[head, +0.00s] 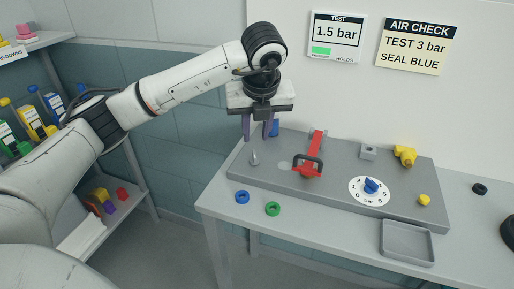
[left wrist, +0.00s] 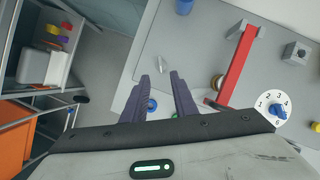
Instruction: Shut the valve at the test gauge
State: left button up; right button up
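The round white gauge dial (head: 355,196), marked "bar", lies on the grey test board (head: 330,197) with a blue knob (head: 372,186) at its centre. The dial also shows in the left wrist view (left wrist: 282,103). A red bar (head: 317,146) with a dark looped handle (head: 308,160) stands left of it; a yellow fitting (head: 405,155) sits behind. I cannot tell which part is the valve. My left gripper (head: 257,137) is open and empty above the board's left end, left of the red bar and well away from the dial. My right gripper is out of view.
A silver cone (head: 254,159) and a blue piece (head: 275,129) stand near my left gripper. Blue (head: 242,197) and green (head: 272,209) rings lie on the front bench. A grey tray (head: 407,257) is at front right. A wall card (head: 337,36) reads "TEST 1.5 bar". Shelves stand left.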

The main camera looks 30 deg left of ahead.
aim_at(254, 155)
pick_arm(q)
jog(key=p+x, duration=0.1)
jog(key=x, duration=0.8)
jog(key=shift+f, duration=0.25)
grip_shut()
